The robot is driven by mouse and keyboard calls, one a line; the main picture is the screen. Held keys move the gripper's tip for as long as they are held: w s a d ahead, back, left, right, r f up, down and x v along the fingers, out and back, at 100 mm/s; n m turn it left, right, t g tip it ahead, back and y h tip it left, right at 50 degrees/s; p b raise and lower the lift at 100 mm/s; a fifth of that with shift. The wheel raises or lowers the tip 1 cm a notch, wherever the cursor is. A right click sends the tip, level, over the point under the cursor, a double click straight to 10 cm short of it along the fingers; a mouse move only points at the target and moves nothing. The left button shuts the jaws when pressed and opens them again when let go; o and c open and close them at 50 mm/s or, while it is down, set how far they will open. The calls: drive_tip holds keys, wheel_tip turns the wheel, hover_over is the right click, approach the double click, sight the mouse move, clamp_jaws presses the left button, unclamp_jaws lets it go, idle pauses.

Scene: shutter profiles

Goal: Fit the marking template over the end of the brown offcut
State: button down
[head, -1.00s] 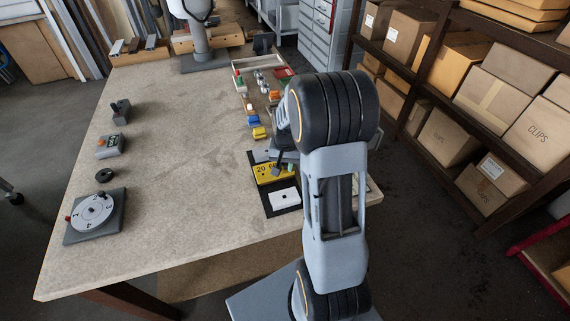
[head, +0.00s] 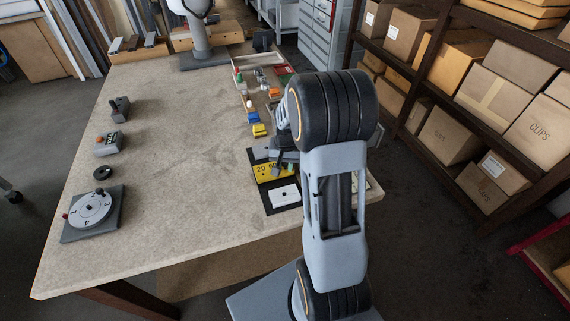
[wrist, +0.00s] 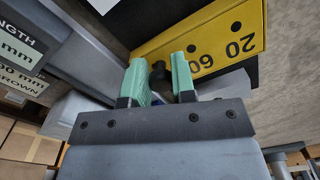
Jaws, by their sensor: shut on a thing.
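The yellow plate marked 20 and 60, which I take to be the marking template (wrist: 205,40), lies in front of my gripper (wrist: 160,82) in the wrist view. My gripper's green fingertips are closed on a dark knob (wrist: 157,72) at the plate's near edge. In the head view the yellow plate (head: 264,174) shows at the black mat (head: 269,205), partly hidden by my arm. Whether it touches the mat cannot be told. No brown offcut can be made out for certain; a label (wrist: 20,84) reading BROWN shows at the left of the wrist view.
A white plate (head: 285,195) lies on the near part of the mat. Small coloured parts and a tray (head: 240,75) stand beyond. A dial (head: 92,209) and small devices line the left of the table (head: 180,150). The table's middle is clear.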

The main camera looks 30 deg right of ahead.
drive_tip(key=c, duration=0.9)
unclamp_jaws()
drive_tip(key=shift+o, duration=0.2)
